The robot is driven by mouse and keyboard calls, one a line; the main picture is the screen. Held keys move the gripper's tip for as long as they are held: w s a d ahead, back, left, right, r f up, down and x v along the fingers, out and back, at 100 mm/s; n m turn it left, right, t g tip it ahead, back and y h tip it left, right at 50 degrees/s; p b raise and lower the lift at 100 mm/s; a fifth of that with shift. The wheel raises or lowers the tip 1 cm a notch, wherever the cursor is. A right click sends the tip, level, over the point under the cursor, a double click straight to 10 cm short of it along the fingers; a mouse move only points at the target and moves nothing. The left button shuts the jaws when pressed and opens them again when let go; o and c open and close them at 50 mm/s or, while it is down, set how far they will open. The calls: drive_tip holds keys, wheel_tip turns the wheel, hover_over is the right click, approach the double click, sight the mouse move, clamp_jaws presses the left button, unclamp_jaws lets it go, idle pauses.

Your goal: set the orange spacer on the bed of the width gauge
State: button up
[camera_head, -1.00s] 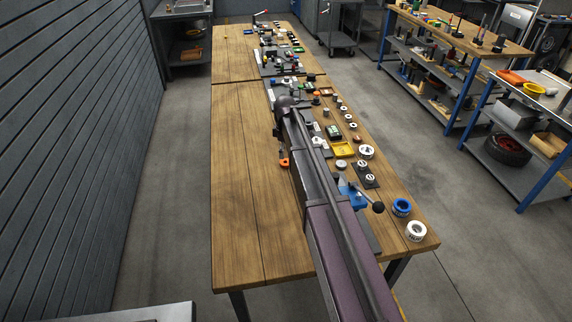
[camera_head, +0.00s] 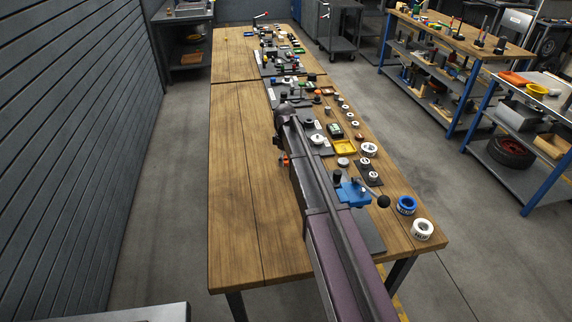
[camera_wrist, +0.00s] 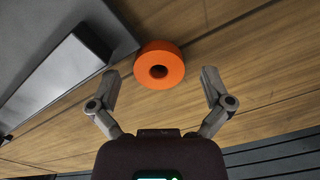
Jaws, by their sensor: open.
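The orange spacer (camera_wrist: 158,65) is a thick ring with a round hole, lying flat on the wooden bench in the wrist view. My gripper (camera_wrist: 161,76) is open, with one finger on each side of the spacer and a gap to both; the ring is not held. In the head view a small part of the spacer (camera_head: 284,160) shows at the left edge of my arm, which hides the rest. A grey plate with a raised dark bar (camera_wrist: 75,65) lies beside the spacer in the wrist view; I cannot tell if it is the width gauge.
A blue clamp-like device (camera_head: 353,192) stands right of my arm. A yellow tray (camera_head: 344,147), a blue roll (camera_head: 406,205) and a white roll (camera_head: 422,229) are on the bench's right side. The bench's left half (camera_head: 240,200) is clear.

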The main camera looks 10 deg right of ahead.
idle(0.5)
drive_tip(key=c, duration=1.3)
drive_tip(key=shift+r, duration=0.15)
wheel_tip(320, 180, up, 10)
drive_tip(key=p, duration=1)
